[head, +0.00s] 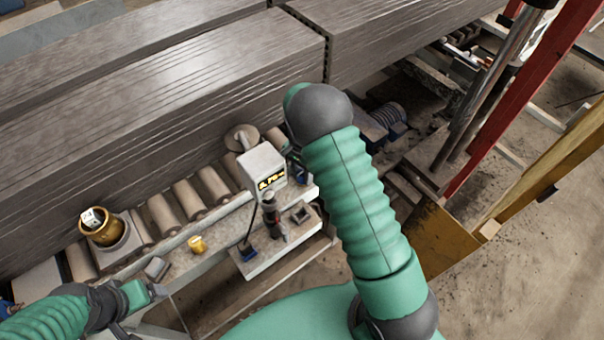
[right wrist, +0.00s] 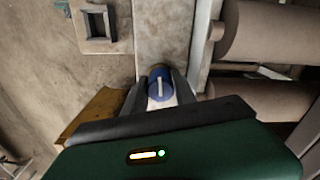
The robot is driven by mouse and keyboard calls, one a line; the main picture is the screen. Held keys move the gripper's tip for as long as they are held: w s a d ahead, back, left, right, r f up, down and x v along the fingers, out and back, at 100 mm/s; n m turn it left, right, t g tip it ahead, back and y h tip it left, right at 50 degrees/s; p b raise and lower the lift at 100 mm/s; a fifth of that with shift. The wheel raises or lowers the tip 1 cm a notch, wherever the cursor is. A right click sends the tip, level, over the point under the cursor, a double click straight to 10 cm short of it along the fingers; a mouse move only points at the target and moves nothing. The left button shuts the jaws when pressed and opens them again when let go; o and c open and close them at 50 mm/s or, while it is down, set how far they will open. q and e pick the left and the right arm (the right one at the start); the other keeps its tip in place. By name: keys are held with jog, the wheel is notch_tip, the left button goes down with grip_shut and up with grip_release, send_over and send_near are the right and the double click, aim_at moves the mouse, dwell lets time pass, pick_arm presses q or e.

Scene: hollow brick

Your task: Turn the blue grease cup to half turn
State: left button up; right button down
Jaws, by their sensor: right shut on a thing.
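In the right wrist view, the blue grease cup (right wrist: 157,74) shows as a round blue cap with a white bar across its top. The bar runs nearly up and down the picture, tilted slightly. My right gripper (right wrist: 158,88) has its two dark fingers on either side of the cap, shut on it. In the head view my bent right arm hides most of that gripper and the cup. My left arm's wrist (head: 135,296) is at the lower left of the head view, away from the cup; its finger opening is unclear.
A small shelf holds a square hollow piece (head: 300,214), also in the wrist view (right wrist: 97,25). A brass-coloured pot (head: 103,232) and a yellow cup (head: 198,245) sit left. Red and yellow posts stand right.

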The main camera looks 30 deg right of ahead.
aim_at(302, 171)
jog(key=shift+w+d+r+m, duration=0.15)
jog(key=shift+w+r+m, duration=0.05)
jog(key=shift+w+m, duration=0.1)
jog(key=c, duration=1.3)
grip_release()
jog(key=shift+f, duration=0.15)
jog(key=shift+s, duration=0.1)
notch_tip(302, 171, up, 17)
jog(key=b, duration=0.3)
jog(key=shift+f, duration=0.15)
jog(key=shift+o, duration=0.2)
